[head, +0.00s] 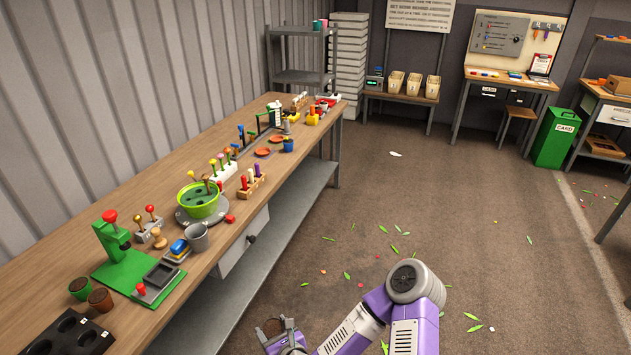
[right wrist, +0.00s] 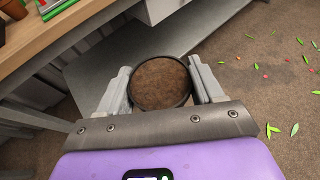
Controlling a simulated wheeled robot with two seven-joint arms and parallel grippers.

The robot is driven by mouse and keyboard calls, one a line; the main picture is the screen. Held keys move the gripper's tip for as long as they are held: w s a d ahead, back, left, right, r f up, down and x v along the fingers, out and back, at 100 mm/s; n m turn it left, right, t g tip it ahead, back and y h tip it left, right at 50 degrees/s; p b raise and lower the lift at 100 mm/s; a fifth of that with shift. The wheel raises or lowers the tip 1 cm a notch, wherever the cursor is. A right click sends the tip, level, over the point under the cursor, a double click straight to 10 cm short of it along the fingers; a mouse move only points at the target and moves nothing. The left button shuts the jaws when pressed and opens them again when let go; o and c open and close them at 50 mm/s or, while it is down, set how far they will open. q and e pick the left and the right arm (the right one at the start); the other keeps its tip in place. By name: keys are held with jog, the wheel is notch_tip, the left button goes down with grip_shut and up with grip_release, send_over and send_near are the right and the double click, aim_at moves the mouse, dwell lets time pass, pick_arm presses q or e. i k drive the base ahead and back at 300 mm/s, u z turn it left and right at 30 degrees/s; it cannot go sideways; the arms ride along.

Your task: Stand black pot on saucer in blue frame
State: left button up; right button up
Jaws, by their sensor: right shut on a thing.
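My right gripper (head: 274,332) is shut on a dark-rimmed pot full of brown soil (right wrist: 160,82). The pot sits between the two fingers and shows its round top in the right wrist view. In the head view the held pot (head: 272,327) is low, over the floor in front of the bench. Two orange saucers (head: 262,152) (head: 277,138) lie far along the bench. Small upright coloured pieces, one blue (head: 240,130), stand near them; I cannot tell which is the blue frame. My left gripper is out of view.
The long wooden bench (head: 130,195) carries a green press (head: 120,255), a green bowl (head: 198,203), a grey pot (head: 196,237), a tool block (head: 250,186) and a blue pot (head: 288,145). A grey shelf (head: 255,250) runs beneath. The floor right of the bench is open, with scattered leaves.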

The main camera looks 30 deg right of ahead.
aim_at(263, 152)
jog(key=z, duration=0.75)
jog(key=k, duration=1)
jog(key=z, duration=1.1)
jog(key=i, duration=2.8)
jog(key=u, duration=1.05)
jog(key=i, duration=1)
jog(key=u, duration=1.05)
